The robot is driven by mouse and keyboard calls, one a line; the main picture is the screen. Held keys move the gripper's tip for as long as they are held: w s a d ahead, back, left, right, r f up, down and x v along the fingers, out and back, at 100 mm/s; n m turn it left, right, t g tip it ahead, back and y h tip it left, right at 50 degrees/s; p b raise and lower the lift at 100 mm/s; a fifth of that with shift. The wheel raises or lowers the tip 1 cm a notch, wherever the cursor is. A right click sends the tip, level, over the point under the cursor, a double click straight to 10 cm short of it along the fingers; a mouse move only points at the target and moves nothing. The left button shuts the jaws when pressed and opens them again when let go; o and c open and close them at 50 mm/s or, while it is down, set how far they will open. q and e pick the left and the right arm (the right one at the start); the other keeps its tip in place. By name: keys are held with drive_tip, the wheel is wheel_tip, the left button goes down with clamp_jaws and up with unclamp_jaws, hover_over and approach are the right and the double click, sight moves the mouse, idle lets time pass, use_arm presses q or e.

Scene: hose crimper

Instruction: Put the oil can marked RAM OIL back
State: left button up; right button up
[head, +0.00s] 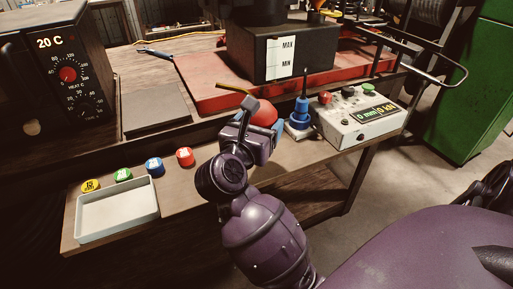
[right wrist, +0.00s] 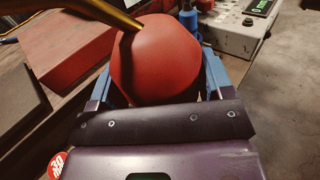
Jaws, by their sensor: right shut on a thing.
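A red, rounded oil can (head: 264,114) with a thin brass-coloured spout is held in my right gripper (head: 258,127) above the front shelf of the bench. In the right wrist view the can (right wrist: 158,60) sits between the two blue fingers, and its spout points to the upper left. No RAM OIL marking shows on the side I can see. My left gripper is out of view.
A blue stepped fitting (head: 301,112) stands right of the can, beside a white control box (head: 358,119). A grey tray (head: 117,225) and several coloured round pieces (head: 154,167) lie left. The red machine base (head: 200,90) is behind. The shelf has free room between.

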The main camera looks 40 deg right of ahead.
drive_tip(key=shift+f, duration=0.45)
drive_tip(key=shift+f+b, duration=0.65)
drive_tip(key=shift+f, duration=1.95)
drive_tip(key=shift+f, duration=0.2)
drive_tip(key=o, duration=1.2)
drive_tip(key=shift+r, duration=0.1)
